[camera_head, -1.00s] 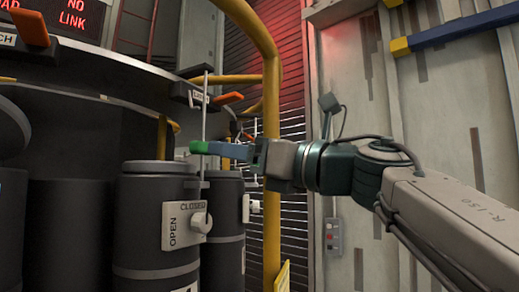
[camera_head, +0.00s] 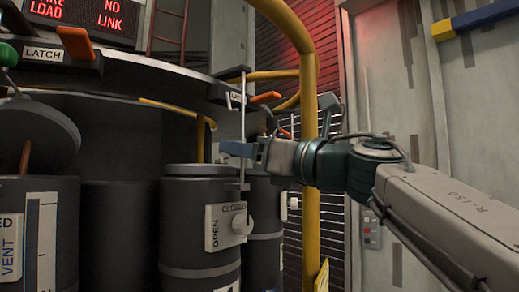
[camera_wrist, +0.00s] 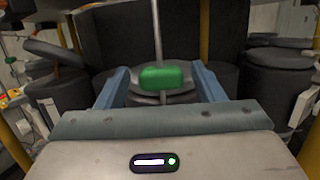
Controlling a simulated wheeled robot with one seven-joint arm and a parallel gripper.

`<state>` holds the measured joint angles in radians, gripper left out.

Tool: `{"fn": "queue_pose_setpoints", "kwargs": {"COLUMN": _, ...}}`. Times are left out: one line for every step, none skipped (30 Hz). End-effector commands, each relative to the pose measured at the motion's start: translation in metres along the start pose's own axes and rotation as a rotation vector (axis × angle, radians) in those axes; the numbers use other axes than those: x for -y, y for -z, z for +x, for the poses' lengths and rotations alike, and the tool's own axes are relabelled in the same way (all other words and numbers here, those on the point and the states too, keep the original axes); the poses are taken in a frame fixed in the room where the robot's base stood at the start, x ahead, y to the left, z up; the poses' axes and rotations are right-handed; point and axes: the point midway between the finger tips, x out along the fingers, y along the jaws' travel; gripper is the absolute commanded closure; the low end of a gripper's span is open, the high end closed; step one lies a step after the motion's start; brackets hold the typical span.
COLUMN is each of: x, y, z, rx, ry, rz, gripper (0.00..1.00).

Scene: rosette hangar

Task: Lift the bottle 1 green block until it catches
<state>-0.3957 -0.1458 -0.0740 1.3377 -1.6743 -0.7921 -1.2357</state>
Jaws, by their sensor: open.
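A rounded green block (camera_wrist: 165,77) sits in the middle of the wrist view, between the two blue fingers of my gripper (camera_wrist: 161,86). The fingers are apart, with a gap on each side of the block. A thin upright rod (camera_wrist: 158,35) rises behind the block. In the head view my gripper (camera_head: 238,149) is at this rod (camera_head: 243,105), above a dark bottle (camera_head: 200,210) with an OPEN/CLOSED plate and a pale knob. The green block is not seen there and appears hidden by my finger. I cannot read the bottle's number.
A yellow rail post (camera_head: 310,150) stands close by my wrist. A second green piece (camera_head: 8,55) shows at the far left, above a tilted dark lid (camera_head: 35,130). An orange lever (camera_head: 75,42) sits by a LATCH plate. Other dark bottles stand at both sides.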

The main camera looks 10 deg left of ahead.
Motion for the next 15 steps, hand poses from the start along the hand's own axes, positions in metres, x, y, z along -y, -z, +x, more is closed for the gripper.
{"fn": "queue_pose_setpoints", "kwargs": {"x": 0.0001, "y": 0.0001, "z": 0.0006, "rx": 0.000, "ry": 0.000, "rz": 0.000, "gripper": 0.38}}
{"fn": "queue_pose_setpoints", "kwargs": {"x": 0.0001, "y": 0.0001, "z": 0.0006, "rx": 0.000, "ry": 0.000, "rz": 0.000, "gripper": 0.38}}
{"fn": "queue_pose_setpoints", "kwargs": {"x": 0.0001, "y": 0.0001, "z": 0.0005, "rx": 0.000, "ry": 0.000, "rz": 0.000, "gripper": 0.38}}
{"fn": "queue_pose_setpoints", "kwargs": {"x": 0.0001, "y": 0.0001, "z": 0.0005, "rx": 0.000, "ry": 0.000, "rz": 0.000, "gripper": 0.38}}
{"fn": "queue_pose_setpoints", "kwargs": {"x": 0.0002, "y": 0.0001, "z": 0.0004, "rx": 0.000, "ry": 0.000, "rz": 0.000, "gripper": 0.38}}
{"fn": "queue_pose_setpoints", "kwargs": {"x": 0.0002, "y": 0.0001, "z": 0.0004, "rx": 0.000, "ry": 0.000, "rz": 0.001, "gripper": 0.47}}
{"fn": "queue_pose_setpoints", "kwargs": {"x": 0.0002, "y": 0.0001, "z": 0.0004, "rx": 0.000, "ry": 0.000, "rz": 0.001, "gripper": 0.55}}
{"fn": "queue_pose_setpoints", "kwargs": {"x": 0.0002, "y": 0.0001, "z": 0.0003, "rx": 0.000, "ry": 0.000, "rz": 0.001, "gripper": 0.63}}
{"fn": "queue_pose_setpoints", "kwargs": {"x": 0.0002, "y": 0.0001, "z": 0.0003, "rx": 0.000, "ry": 0.000, "rz": 0.001, "gripper": 0.74}}
{"fn": "queue_pose_setpoints", "kwargs": {"x": 0.0002, "y": 0.0001, "z": 0.0003, "rx": 0.000, "ry": 0.000, "rz": 0.001, "gripper": 0.83}}
{"fn": "queue_pose_setpoints", "kwargs": {"x": 0.0002, "y": 0.0001, "z": 0.0003, "rx": 0.000, "ry": 0.000, "rz": 0.001, "gripper": 0.90}}
{"fn": "queue_pose_setpoints", "kwargs": {"x": 0.0002, "y": 0.0001, "z": 0.0003, "rx": 0.000, "ry": 0.000, "rz": 0.001, "gripper": 0.90}}
{"fn": "queue_pose_setpoints", "kwargs": {"x": 0.0002, "y": 0.0000, "z": 0.0003, "rx": 0.000, "ry": 0.000, "rz": 0.001, "gripper": 0.90}}
{"fn": "queue_pose_setpoints", "kwargs": {"x": 0.0002, "y": -0.0005, "z": 0.0003, "rx": 0.000, "ry": 0.000, "rz": 0.001, "gripper": 0.90}}
{"fn": "queue_pose_setpoints", "kwargs": {"x": 0.0002, "y": -0.0016, "z": 0.0005, "rx": 0.000, "ry": 0.000, "rz": 0.000, "gripper": 0.90}}
